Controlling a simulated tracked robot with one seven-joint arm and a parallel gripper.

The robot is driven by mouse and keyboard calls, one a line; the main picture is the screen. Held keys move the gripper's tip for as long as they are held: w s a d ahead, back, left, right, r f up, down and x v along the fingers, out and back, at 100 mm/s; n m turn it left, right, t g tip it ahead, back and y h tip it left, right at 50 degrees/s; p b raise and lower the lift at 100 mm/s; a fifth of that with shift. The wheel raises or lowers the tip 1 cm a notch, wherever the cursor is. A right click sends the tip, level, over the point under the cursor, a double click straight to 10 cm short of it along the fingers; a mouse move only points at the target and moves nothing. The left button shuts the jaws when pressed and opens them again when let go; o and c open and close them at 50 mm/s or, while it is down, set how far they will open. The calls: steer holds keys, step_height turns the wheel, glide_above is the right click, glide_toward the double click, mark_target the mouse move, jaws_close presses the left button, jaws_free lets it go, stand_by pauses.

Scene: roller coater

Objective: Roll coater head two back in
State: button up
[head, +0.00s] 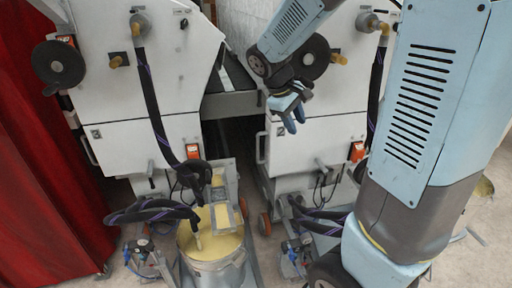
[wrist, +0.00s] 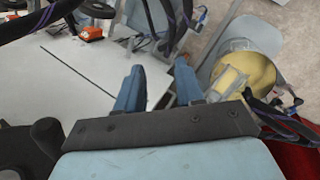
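Two white coater heads stand side by side in the head view, one left (head: 150,90) and one right (head: 340,105). A pale bar handle shows on the left head (head: 88,150) and another on the right head (head: 260,148).
Black handwheels (head: 58,66) jut from the heads. A red curtain (head: 45,170) hangs at far left.

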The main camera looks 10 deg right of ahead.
steer(key=w+a+f+n+t+h, duration=0.3)
steer(key=w+a+f+n, duration=0.25)
steer(key=w+f, duration=0.3)
steer(key=w+a+f+n+t+h, duration=0.35)
steer(key=w+f+n, duration=0.35)
steer(key=f, duration=0.3)
steer(key=w+a+f+n+t+h, duration=0.35)
steer(key=w+a+f+n, duration=0.2)
steer(key=w+f, duration=0.35)
glide_above(258, 160)
steer(key=shift+w+f+g, duration=0.3)
steer(key=shift+w, duration=0.1)
steer(key=shift+c, duration=0.5)
jaws_close()
